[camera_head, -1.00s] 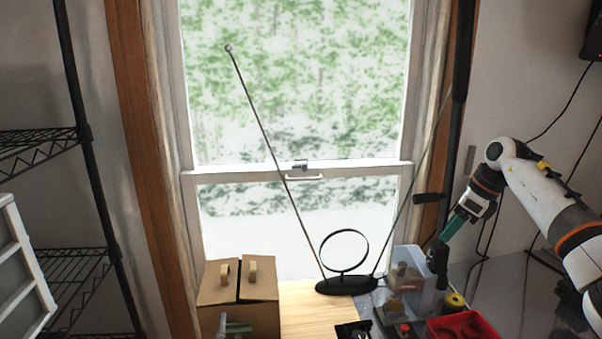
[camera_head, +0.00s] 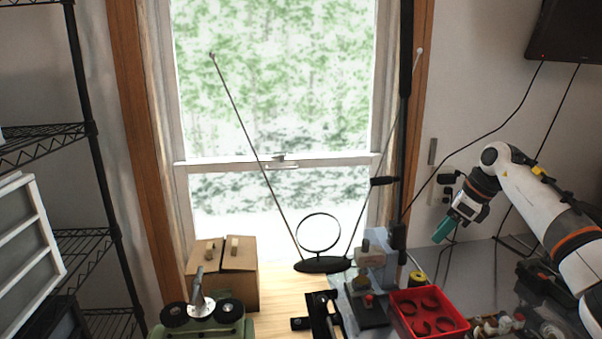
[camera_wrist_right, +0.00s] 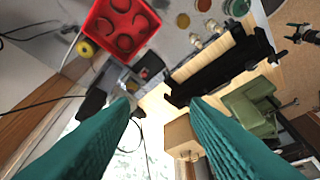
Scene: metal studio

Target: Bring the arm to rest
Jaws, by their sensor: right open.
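My right arm (camera_head: 545,205) comes in from the right in the head view, white with dark and orange bands. My right gripper (camera_head: 442,231) has green fingers and hangs in the air above and beyond the red tray. In the right wrist view the two green fingers of the gripper (camera_wrist_right: 165,125) stand wide apart with nothing between them.
A red tray (camera_head: 461,324) with dark rings lies on the bench. An antenna (camera_head: 321,265), a cardboard box (camera_head: 225,279) and a green device (camera_head: 238,328) stand near the window. A wire shelf (camera_head: 50,132) is at left, a black screen (camera_head: 572,35) at upper right.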

